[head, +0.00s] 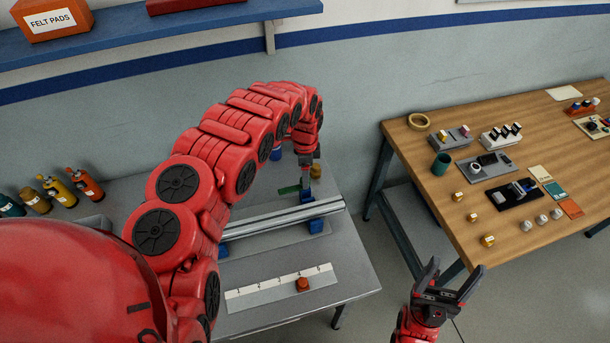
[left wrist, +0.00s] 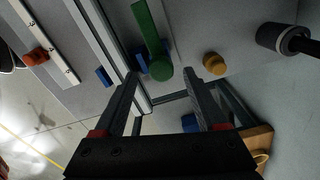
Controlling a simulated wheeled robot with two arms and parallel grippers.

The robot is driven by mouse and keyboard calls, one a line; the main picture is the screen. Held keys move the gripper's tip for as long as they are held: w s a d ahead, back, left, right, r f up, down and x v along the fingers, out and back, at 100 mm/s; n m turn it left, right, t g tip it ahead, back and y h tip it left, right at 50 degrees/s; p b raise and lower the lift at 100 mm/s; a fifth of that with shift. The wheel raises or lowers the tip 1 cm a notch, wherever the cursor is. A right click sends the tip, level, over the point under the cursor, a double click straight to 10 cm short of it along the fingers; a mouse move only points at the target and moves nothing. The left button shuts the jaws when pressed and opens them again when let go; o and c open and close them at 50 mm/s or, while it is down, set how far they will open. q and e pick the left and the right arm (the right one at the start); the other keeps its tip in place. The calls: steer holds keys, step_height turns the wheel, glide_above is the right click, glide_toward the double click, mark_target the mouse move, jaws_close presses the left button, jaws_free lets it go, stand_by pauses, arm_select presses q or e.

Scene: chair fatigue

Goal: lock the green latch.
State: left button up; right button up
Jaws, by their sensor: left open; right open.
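My right gripper (head: 455,279) is open and empty, low at the right, away from the latch.
Metal rails (head: 275,220) cross the grey bench, near a yellow knob (head: 316,171). A numbered strip (head: 265,287) with an orange-red block (head: 302,284) lies at the front. Bottles (head: 85,184) stand at left. A wooden table (head: 465,200) with several small parts is at right.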

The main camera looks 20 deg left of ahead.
arm_select(q)
steer(key=shift+f, duration=0.95)
steer(key=shift+c, duration=0.2)
steer(key=shift+w, duration=0.1)
jaws_close()
stand_by(0.6)
